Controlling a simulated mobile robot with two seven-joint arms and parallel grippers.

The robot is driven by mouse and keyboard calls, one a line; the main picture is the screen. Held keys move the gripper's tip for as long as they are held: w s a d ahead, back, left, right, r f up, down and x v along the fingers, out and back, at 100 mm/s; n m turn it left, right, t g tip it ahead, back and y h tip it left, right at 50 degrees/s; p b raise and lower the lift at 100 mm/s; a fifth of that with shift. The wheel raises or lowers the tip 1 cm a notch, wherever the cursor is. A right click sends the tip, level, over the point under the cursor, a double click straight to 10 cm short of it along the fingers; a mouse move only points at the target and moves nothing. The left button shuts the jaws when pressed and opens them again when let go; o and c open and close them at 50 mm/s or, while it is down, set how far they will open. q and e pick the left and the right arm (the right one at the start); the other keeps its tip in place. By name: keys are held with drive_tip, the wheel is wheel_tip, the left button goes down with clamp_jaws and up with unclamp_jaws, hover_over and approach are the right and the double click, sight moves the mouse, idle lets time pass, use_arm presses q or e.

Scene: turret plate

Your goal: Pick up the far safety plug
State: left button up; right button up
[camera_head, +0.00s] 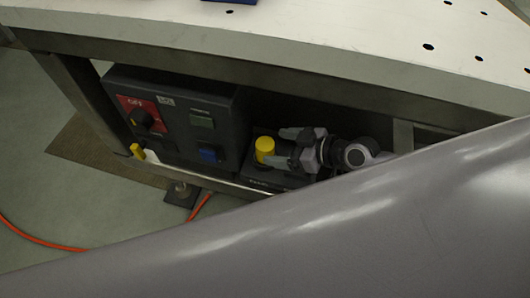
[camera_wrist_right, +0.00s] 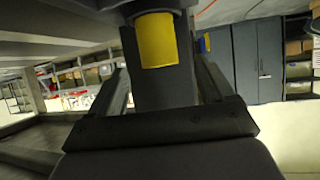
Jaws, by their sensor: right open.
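A yellow safety plug (camera_head: 264,150) stands upright on a dark base under the table, right of the dark control box. A second, smaller yellow piece (camera_head: 137,151) is at the box's lower left. My right gripper (camera_head: 275,147) comes in from the right and is open, with one finger on the far side and one on the near side of the upright plug. In the right wrist view the yellow plug (camera_wrist_right: 156,40) shows ahead between the fingers, against a dark block; contact cannot be told. My left gripper is not in view.
The control box (camera_head: 180,120) has a red OFF panel, a black knob and a blue switch. The white perforated table top (camera_head: 330,45) lies above, with a frame rail in front of the space below. An orange cable (camera_head: 45,243) runs on the floor.

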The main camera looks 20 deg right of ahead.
sight(266, 144)
drive_tip(key=shift+b+x, duration=0.3)
drive_tip(key=shift+x, duration=2.4)
drive_tip(key=c, duration=1.1)
drive_tip(key=shift+r, duration=0.15)
drive_tip(key=shift+s+d+r, duration=0.1)
drive_tip(key=shift+d+r, duration=0.05)
drive_tip(key=shift+r, duration=0.25)
wheel_tip(266, 144, up, 6)
drive_tip(key=p, duration=0.2)
drive_tip(key=shift+r+p, duration=0.15)
drive_tip(key=shift+p, duration=0.25)
drive_tip(key=shift+s+d+b, duration=0.55)
drive_tip(key=shift+s+d, duration=1.5)
drive_tip(key=shift+s, duration=0.5)
drive_tip(key=shift+s+d+b, duration=0.5)
drive_tip(key=shift+s+d, duration=1.55)
drive_tip(key=shift+s, duration=0.5)
drive_tip(key=shift+s+d+b, duration=0.55)
drive_tip(key=shift+s+d, duration=1.45)
drive_tip(key=shift+s, duration=0.5)
